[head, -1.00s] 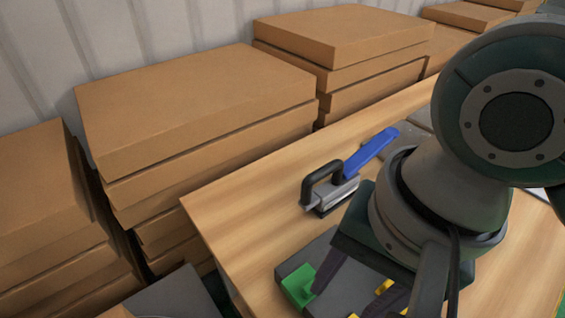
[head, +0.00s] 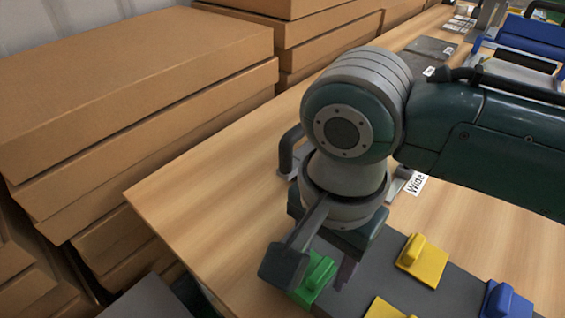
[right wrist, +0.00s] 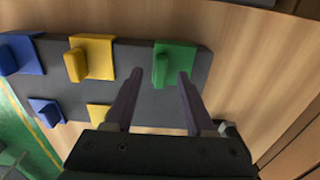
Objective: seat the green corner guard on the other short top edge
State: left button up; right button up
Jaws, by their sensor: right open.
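The green corner guard (head: 321,268) sits on a flat dark grey tray (head: 395,285), near its left end. In the right wrist view the green guard (right wrist: 181,58) has a flat plate with a raised rounded grip. My right gripper (right wrist: 159,74) is open, and its two dark fingers point at the guard. In that picture the raised grip lies between the fingertips; I cannot tell whether they touch it. In the head view my right wrist hangs above the tray and partly hides it. My left gripper is not in view. No short top edge for the guard can be made out.
Yellow guards (head: 424,262) and blue guards (head: 508,303) share the tray. A clamp (head: 286,150) behind my right arm is mostly hidden. A "Wide" label (head: 415,184) lies on the wooden table (head: 215,190). Cardboard boxes (head: 120,80) are stacked along the table's far left side.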

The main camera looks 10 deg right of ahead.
aim_at(320, 270)
notch_tip(320, 270, down, 2)
jog(key=shift+f, duration=0.1)
grip_shut()
dwell(0.5)
